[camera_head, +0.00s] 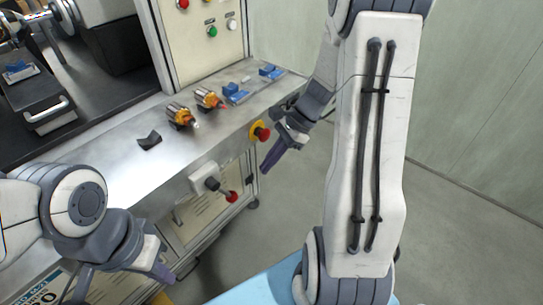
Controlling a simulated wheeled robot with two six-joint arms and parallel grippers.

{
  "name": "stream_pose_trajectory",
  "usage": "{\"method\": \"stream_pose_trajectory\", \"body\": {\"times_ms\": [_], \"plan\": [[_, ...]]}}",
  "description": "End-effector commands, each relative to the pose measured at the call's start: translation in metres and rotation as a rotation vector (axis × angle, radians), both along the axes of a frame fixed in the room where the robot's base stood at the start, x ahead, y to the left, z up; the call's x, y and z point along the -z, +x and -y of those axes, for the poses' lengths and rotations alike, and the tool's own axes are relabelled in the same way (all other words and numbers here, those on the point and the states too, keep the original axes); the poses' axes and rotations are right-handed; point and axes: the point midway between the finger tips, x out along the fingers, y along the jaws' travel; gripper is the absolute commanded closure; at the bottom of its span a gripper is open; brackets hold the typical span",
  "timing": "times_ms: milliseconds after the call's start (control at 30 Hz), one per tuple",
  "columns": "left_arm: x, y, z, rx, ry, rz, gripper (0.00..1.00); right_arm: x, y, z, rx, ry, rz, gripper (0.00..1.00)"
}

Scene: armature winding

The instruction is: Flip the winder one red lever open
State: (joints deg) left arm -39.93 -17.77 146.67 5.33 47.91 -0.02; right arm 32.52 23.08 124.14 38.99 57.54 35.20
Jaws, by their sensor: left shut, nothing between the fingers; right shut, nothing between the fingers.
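A lever with a red ball knob (232,197) sticks out from a pale switch box (204,178) on the front of the metal bench. It slopes down and to the right. My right gripper (266,167) is shut and empty, above and to the right of the knob and apart from it. My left gripper (165,275) is shut and empty, low in the view, to the lower left of the knob. Its fingers are partly hidden by its own body.
A red emergency button on a yellow base (260,132) sits on the bench front near my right gripper. Two orange-and-silver armatures (181,115) (207,98), blue blocks (235,93) and a dark piece (149,140) lie on the bench top (110,165). Floor to the right is clear.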

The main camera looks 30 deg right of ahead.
Motion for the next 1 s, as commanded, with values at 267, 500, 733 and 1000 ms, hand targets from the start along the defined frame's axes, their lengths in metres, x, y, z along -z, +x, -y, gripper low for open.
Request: {"method": "stream_pose_trajectory", "body": {"times_ms": [267, 500, 733, 1000], "plan": [[0.005, 0.0, 0.0, 0.0, 0.0, 0.0, 1.0, 0.044, 0.004, -0.038, -0.005, 0.0, -0.003, 1.0], [0.005, 0.0, 0.0, 0.0, 0.0, 0.0, 1.0, 0.053, 0.007, -0.063, -0.002, -0.001, -0.001, 1.0], [0.005, 0.0, 0.0, 0.0, 0.0, 0.0, 1.0, 0.055, 0.007, -0.067, -0.001, -0.001, -0.001, 1.0], [0.006, 0.0, 0.0, 0.0, 0.0, 0.0, 1.0, 0.055, 0.007, -0.067, 0.0, 0.002, -0.002, 1.0]]}}
